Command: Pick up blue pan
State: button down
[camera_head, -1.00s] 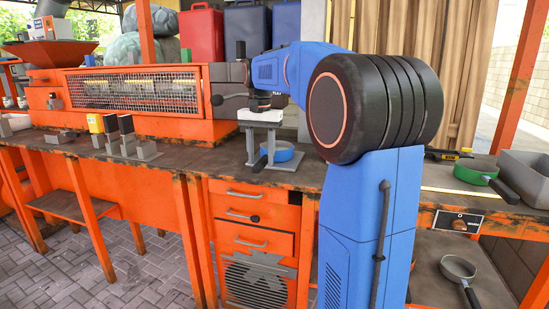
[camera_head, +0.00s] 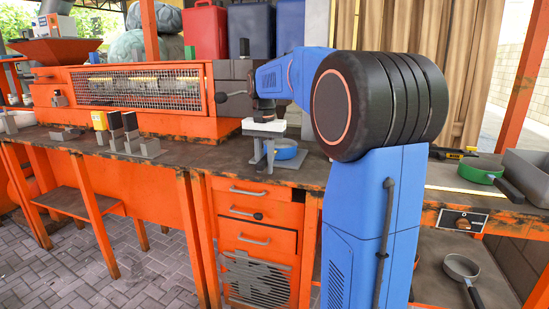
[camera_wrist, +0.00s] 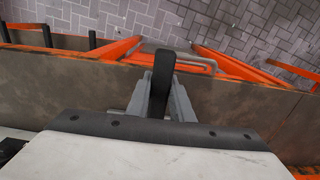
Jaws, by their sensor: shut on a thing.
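The blue pan (camera_head: 286,152) is on the workbench in the head view, partly hidden behind my gripper. My gripper (camera_head: 263,163) points down beside the pan's left side at the bench's front edge. In the wrist view my gripper (camera_wrist: 160,112) is shut on the pan's black handle (camera_wrist: 162,72), which lies between its two grey fingers. The pan's bowl does not show in the wrist view. The head view does not show a clear gap between pan and bench.
A green pan (camera_head: 480,173) lies on the bench at the right, and a grey pan (camera_head: 461,267) is on the shelf below. Metal blocks (camera_head: 130,143) stand on the bench left of my gripper. An orange machine (camera_head: 140,95) fills the bench's back left.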

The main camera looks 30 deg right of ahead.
jog(key=shift+r, duration=0.1)
jog(key=shift+r, duration=1.7)
jog(key=s+a, duration=1.1)
jog(key=a, duration=0.3)
jog(key=shift+a, duration=0.15)
